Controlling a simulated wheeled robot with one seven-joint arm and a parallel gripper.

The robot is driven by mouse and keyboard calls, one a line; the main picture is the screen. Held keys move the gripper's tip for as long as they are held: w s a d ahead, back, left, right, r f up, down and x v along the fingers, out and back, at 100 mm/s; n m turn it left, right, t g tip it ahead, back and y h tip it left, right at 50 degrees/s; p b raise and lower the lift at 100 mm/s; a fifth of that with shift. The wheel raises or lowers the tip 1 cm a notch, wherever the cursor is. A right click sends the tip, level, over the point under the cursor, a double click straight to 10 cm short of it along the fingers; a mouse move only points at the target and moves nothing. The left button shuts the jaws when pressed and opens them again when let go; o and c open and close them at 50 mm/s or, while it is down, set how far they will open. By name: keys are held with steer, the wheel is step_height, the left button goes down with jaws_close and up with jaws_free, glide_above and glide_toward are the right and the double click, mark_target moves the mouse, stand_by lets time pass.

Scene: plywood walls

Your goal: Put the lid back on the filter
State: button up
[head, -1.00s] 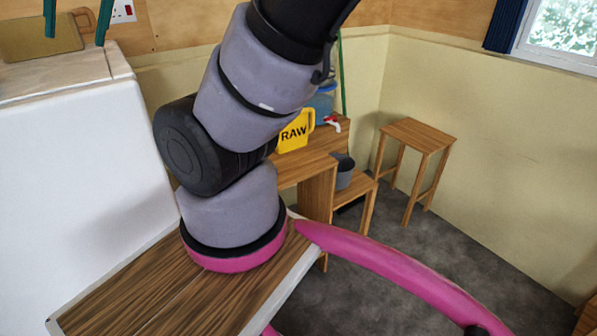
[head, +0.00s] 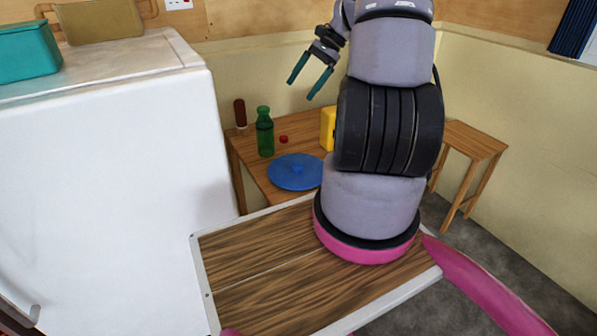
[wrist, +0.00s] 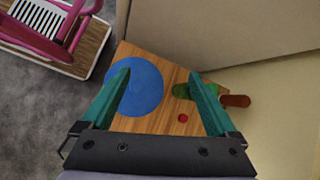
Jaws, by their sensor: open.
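A flat round blue lid (head: 296,172) with a small knob lies on the wooden table, and it also shows in the wrist view (wrist: 146,84). My gripper (head: 300,90) is open and empty, with teal fingers, high above the table. In the wrist view its fingertips (wrist: 158,74) point down toward the table, with the lid nearer the left finger. The filter is not visible now; my arm blocks part of the head view.
A green bottle (head: 265,134), a dark red bottle (head: 240,114) and a small red item (head: 283,139) stand near the lid. A yellow jug (head: 327,128) is partly behind my arm. A white fridge-like cabinet (head: 110,170) is at left, a wooden stool (head: 470,145) at right.

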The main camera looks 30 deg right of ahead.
steer(key=d+f+m+t+y, duration=0.1)
steer(key=d+f+m+y, duration=0.3)
steer(key=f, duration=0.9)
steer(key=m+t+y, duration=0.1)
steer(key=m+t, duration=0.2)
steer(key=m, duration=0.1)
glide_toward(299, 162)
steer(key=shift+w+r, duration=0.15)
steer(key=shift+r, duration=0.6)
steer(key=shift+a+f+y, duration=0.25)
steer(key=shift+f+y, duration=0.05)
steer(key=shift+f, duration=0.5)
steer(key=x, duration=0.3)
steer(key=shift+a+f, duration=0.2)
steer(key=shift+a, duration=0.1)
steer(key=shift+x, duration=3.15)
steer(key=shift+f, duration=0.2)
jaws_close()
